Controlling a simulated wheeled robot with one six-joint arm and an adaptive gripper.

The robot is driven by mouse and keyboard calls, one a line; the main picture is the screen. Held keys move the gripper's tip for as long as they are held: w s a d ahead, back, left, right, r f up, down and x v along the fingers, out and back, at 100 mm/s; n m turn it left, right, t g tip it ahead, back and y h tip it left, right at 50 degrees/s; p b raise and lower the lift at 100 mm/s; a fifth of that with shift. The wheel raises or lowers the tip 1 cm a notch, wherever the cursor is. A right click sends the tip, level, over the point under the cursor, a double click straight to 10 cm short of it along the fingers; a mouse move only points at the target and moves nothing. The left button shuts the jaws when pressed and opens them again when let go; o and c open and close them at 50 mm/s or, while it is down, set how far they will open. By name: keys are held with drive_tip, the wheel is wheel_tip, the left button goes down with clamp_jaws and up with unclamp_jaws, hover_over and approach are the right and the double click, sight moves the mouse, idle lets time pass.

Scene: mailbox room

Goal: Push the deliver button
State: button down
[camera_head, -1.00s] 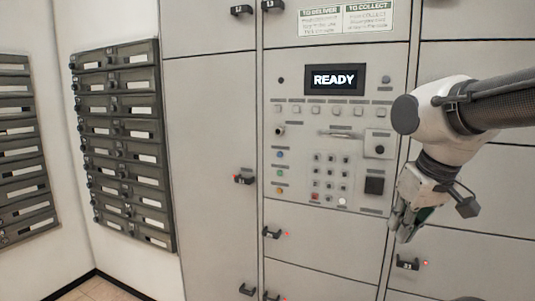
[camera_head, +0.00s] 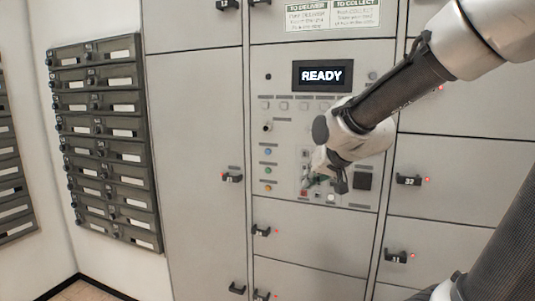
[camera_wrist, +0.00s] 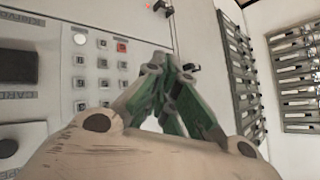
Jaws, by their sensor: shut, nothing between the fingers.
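The control panel (camera_head: 285,215) is set in the locker wall, and its display (camera_head: 322,76) reads READY. A blue button (camera_head: 268,152), a green button (camera_head: 268,170) and an orange button (camera_head: 268,188) sit in a column on its left side. The small labels are too blurred to tell which is the deliver button. My gripper (camera_head: 307,183) is shut and empty, in front of the keypad and right of the coloured column. In the wrist view, the fingertips (camera_wrist: 160,62) are together beside the keypad keys (camera_wrist: 102,63); contact cannot be told.
A red key (camera_wrist: 121,47) and a white round button (camera_head: 331,198) are near my gripper. A black square (camera_head: 362,181) is to the right. Locker handles (camera_head: 232,178) stick out around the panel. Mailboxes (camera_head: 105,140) hang on the left wall.

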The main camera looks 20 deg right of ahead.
sight(268, 152)
drive_tip(key=w+a+m+t, duration=0.3)
drive_tip(key=w+a+t, duration=0.2)
drive_tip(key=w, duration=0.3)
drive_tip(key=w+a+m+t+y, duration=0.1)
drive_tip(key=w+a+m+t, duration=0.3)
drive_tip(key=w+a, duration=0.3)
drive_tip(key=shift+w+a+f+t, duration=0.25)
drive_tip(key=shift+w+t, duration=0.55)
drive_tip(key=shift+w, duration=0.4)
drive_tip(key=shift+w+d, duration=0.1)
drive_tip(key=shift+d, duration=0.05)
drive_tip(key=shift+w+d, duration=0.85)
drive_tip(key=shift+w, duration=0.3)
drive_tip(key=shift+w+d, duration=0.8)
drive_tip(key=shift+w, duration=0.35)
drive_tip(key=shift+w+d, duration=0.85)
drive_tip(key=shift+w, duration=0.3)
drive_tip(key=shift+w+d, duration=0.1)
drive_tip(key=shift+w+d, duration=0.15)
drive_tip(key=shift+w, duration=0.1)
